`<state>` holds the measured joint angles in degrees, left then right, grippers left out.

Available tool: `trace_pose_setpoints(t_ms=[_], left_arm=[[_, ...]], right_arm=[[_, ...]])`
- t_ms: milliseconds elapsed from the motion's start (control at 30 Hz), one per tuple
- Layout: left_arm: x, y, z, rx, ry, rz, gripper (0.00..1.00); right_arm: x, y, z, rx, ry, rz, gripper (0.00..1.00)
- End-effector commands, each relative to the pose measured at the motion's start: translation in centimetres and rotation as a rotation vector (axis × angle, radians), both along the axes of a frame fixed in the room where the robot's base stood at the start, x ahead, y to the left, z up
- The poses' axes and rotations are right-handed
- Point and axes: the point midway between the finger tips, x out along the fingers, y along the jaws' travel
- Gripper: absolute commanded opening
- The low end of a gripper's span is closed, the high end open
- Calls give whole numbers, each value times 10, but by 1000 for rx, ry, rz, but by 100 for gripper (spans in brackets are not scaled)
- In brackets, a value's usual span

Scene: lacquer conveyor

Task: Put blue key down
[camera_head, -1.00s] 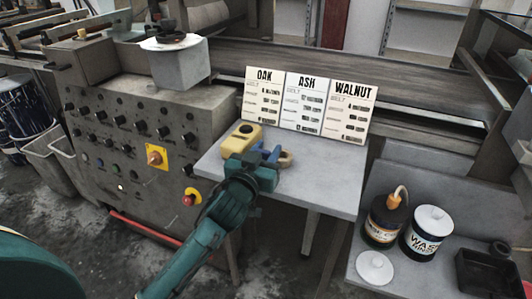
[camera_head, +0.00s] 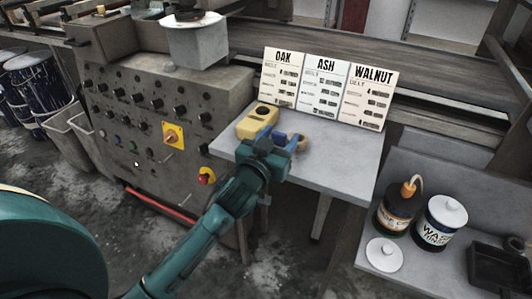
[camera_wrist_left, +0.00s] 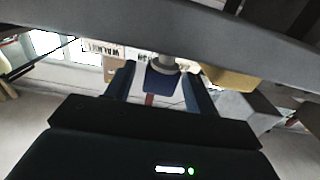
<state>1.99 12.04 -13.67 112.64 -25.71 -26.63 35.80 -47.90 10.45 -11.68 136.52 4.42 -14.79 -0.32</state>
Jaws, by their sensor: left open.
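The blue key (camera_head: 278,137) is at the front of the small grey table (camera_head: 335,165), partly hidden by my left gripper (camera_head: 268,148) in the head view. In the left wrist view, which looks upside down, the blue key (camera_wrist_left: 161,83) shows as a blue block with a short grey cylinder between it and the tabletop. It lies between the two fingers of my left gripper (camera_wrist_left: 160,90), which are open, with gaps at both sides. I cannot tell whether the cylinder touches the tabletop. My right gripper is not in view.
A yellow box (camera_head: 257,121) stands left of the key and a tan ring (camera_head: 301,143) just right. OAK, ASH and WALNUT cards (camera_head: 325,92) stand behind. The table's right part is clear. A control cabinet (camera_head: 150,110) is at left; cans (camera_head: 440,225) stand lower right.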

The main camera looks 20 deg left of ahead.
Motion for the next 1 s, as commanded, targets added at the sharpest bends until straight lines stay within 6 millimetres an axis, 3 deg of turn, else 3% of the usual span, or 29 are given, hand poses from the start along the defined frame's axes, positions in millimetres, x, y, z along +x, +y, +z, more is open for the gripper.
trace_pose_setpoints(t_ms=[300,600,767,900,1000], left_arm=[[-67,3,0,-2,2,2,54],[-100,3,-1,-1,4,-1,54],[-136,-12,-36,-4,101,-71,54],[-189,-32,-72,-24,216,-167,54],[-220,-43,-86,-42,271,-213,54]], right_arm=[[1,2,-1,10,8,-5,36],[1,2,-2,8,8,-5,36],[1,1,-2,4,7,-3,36],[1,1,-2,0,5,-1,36],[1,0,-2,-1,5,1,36]])
